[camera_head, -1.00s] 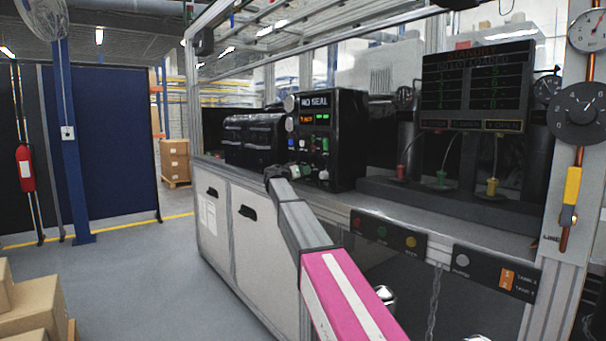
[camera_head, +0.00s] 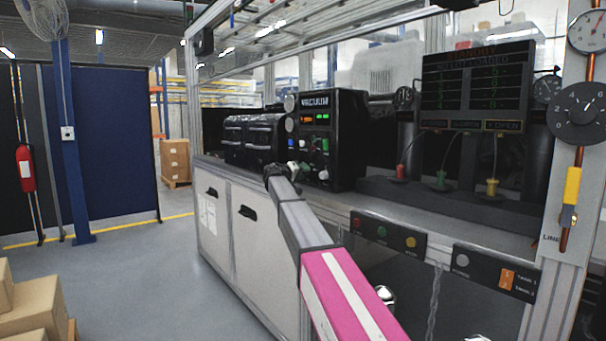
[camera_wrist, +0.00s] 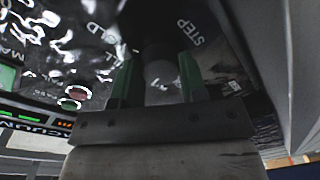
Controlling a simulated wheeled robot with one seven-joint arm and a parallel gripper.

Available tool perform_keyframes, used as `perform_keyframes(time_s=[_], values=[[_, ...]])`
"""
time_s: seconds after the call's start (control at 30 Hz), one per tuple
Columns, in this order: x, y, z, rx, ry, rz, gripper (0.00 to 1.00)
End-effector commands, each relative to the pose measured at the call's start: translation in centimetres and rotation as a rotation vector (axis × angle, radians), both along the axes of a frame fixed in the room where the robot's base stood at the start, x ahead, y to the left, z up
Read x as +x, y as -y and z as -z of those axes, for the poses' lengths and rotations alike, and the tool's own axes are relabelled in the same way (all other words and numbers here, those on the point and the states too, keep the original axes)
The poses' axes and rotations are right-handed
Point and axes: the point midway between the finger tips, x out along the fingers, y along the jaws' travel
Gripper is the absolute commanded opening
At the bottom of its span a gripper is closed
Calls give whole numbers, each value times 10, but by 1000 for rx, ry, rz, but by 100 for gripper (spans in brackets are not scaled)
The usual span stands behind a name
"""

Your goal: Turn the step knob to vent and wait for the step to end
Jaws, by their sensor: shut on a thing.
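The black control box (camera_head: 347,135) stands on the bench in the head view, with small lit displays (camera_head: 315,101) and several coloured knobs. The wrist view shows its panel close up and tilted, with the word STEP beside the step knob (camera_wrist: 160,72). My gripper (camera_wrist: 158,82) has its two green fingers on either side of this knob, shut on it. The knob's pointer and set position are hidden. In the head view my gripper (camera_head: 292,170) is at the lower left of the panel.
A gauge and a black dial (camera_head: 588,112) are at far right.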

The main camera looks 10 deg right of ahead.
Motion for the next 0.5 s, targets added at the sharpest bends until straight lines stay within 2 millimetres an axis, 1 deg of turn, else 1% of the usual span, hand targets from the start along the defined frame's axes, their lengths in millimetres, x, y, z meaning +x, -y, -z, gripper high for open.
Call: perform_keyframes(time_s=[0.5], values=[[1,-1,0,-243,-424,-2,15]])
